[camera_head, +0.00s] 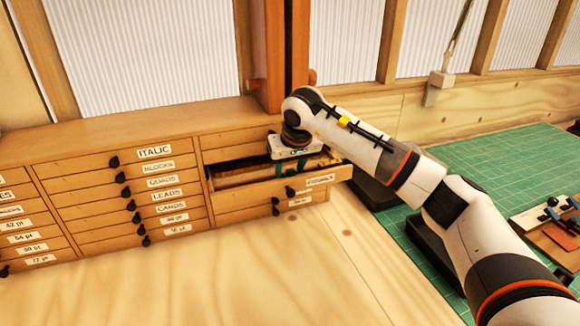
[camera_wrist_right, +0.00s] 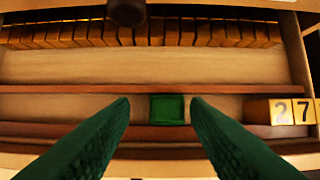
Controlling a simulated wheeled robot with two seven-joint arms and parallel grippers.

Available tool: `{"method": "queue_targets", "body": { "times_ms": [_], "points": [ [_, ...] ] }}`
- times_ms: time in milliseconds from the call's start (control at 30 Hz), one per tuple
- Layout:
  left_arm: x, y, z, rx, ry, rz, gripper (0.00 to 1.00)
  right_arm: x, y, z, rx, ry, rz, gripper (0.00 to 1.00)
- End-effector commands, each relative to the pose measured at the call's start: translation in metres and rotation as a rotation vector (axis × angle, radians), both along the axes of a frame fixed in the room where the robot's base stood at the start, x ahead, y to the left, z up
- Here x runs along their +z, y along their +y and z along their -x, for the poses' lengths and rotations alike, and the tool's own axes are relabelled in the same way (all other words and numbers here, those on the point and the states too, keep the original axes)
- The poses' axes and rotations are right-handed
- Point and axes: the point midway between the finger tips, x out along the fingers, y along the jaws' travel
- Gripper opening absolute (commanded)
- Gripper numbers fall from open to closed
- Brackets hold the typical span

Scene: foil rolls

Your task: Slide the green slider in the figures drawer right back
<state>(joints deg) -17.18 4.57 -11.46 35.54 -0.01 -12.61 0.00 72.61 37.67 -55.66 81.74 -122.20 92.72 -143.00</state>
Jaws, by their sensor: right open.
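The figures drawer (camera_head: 250,196) is pulled out of the wooden cabinet in the head view. My right gripper (camera_head: 289,170) reaches down over it from above. In the right wrist view, the green slider (camera_wrist_right: 167,109) is a small green square in a narrow channel along the drawer. The green fingers of my right gripper (camera_wrist_right: 160,102) are open, one on each side of the slider, with gaps visible. Whether the fingertips are down at the slider's height is hard to tell. In the head view the slider is hidden by my gripper. My left gripper is not in view.
Number blocks reading 2 and 7 (camera_wrist_right: 290,111) sit right of the slider in the same channel. A row of wooden blocks (camera_wrist_right: 150,34) lines the drawer's other side, with a bare strip (camera_wrist_right: 150,68) between. A green cutting mat (camera_head: 480,165) lies right of the cabinet.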

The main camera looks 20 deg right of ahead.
Motion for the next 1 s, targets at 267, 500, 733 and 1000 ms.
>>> {"method": "queue_targets", "body": {
  "times_ms": [267,500,733,1000],
  "points": [
    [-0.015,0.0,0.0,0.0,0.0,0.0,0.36,0.029,0.001,0.012,0.0,-0.007,0.0,0.43],
    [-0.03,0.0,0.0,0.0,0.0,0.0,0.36,0.077,0.003,0.032,0.001,-0.006,0.0,0.43],
    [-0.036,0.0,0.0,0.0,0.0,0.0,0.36,0.106,0.005,0.043,0.002,-0.003,0.001,0.43],
    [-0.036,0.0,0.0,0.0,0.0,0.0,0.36,0.111,0.005,0.046,0.002,0.0,0.001,0.43]
  ]
}}
